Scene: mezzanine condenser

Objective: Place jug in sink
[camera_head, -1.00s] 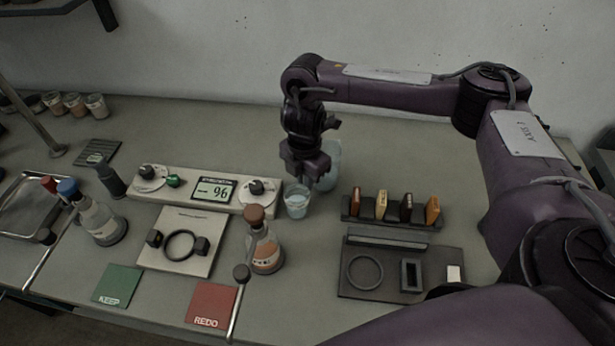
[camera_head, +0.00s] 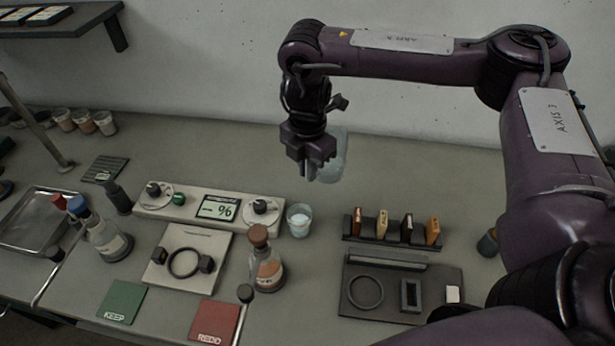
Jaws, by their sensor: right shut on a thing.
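The jug (camera_head: 335,158) is a pale, translucent vessel in the middle of the head view. My right gripper (camera_head: 314,172) is in front of it and shut on it, hiding its left side. The jug appears upright and raised above the bench, behind the small beaker. A shallow steel basin (camera_head: 42,218) at the far left looks like the sink, well away from the jug. My left gripper is not in view.
A beaker of clear liquid (camera_head: 299,220) stands below the jug, beside the meter panel (camera_head: 217,208). A brown-capped bottle (camera_head: 265,262) and a blue-capped bottle (camera_head: 105,238) stand left. A slide rack (camera_head: 392,230) is at right.

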